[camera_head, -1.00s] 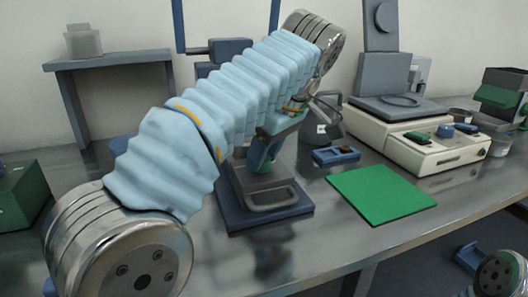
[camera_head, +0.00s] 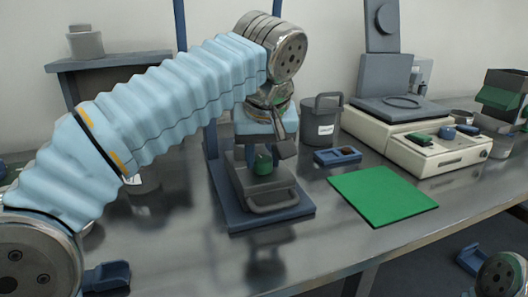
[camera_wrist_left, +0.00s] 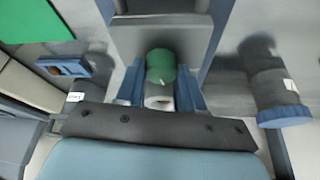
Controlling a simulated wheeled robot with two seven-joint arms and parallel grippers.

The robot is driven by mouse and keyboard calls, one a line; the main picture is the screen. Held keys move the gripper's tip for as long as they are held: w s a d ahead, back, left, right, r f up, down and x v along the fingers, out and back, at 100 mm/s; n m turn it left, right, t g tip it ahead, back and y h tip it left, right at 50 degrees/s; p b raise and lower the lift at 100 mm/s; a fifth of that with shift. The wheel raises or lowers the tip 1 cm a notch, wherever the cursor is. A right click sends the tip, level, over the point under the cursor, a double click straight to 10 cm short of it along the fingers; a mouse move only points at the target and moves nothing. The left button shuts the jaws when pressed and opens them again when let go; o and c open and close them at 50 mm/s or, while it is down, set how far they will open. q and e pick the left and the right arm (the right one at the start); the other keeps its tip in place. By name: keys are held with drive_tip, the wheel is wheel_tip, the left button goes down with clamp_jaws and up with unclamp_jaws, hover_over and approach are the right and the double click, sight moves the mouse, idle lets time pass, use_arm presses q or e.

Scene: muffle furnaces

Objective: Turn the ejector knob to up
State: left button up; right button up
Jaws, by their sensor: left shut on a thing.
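The green knob (camera_head: 263,164) stands on a grey block with a front handle (camera_head: 272,196), set on a dark blue base (camera_head: 240,221). My left gripper (camera_head: 264,149) points down over this block, directly above the knob. In the left wrist view, the green knob (camera_wrist_left: 160,66) lies between the two blue fingers of the left gripper (camera_wrist_left: 160,88), which is shut on it. The contact is partly hidden in the head view. Any up mark for the knob cannot be made out. My right gripper is not in view.
A green mat (camera_head: 381,196) lies right of the base. Behind it are a small blue tray (camera_head: 337,157) and a grey lidded pot (camera_head: 318,126). A cream instrument (camera_head: 400,145) stands at the right. Blue posts (camera_head: 210,140) rise behind the block.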

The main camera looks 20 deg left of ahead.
use_arm(q)
drive_tip(key=m+h, duration=0.1)
drive_tip(key=m, duration=0.1)
drive_tip(key=m+p, duration=0.1)
drive_tip(key=m, duration=0.1)
drive_tip(key=shift+a+r+h+p, duration=0.1)
drive_tip(key=shift+a+h+p, duration=0.1)
drive_tip(key=shift+h+p, duration=0.15)
drive_tip(key=m+h+p, duration=0.2)
drive_tip(key=m, duration=0.3)
drive_tip(key=shift+a, duration=0.1)
drive_tip(key=m+p, duration=0.1)
drive_tip(key=m, duration=0.1)
drive_tip(key=shift+m+g+h, duration=0.3)
drive_tip(key=shift+g+h, duration=0.05)
drive_tip(key=shift+g, duration=0.05)
drive_tip(key=shift+w+m+g+h+p, duration=0.1)
drive_tip(key=shift+m+g+h+p, duration=0.35)
drive_tip(key=shift+m, duration=0.95)
drive_tip(key=o, duration=1)
drive_tip(key=shift+o, duration=0.2)
drive_tip(key=v, duration=1.3)
drive_tip(key=shift+r, duration=0.25)
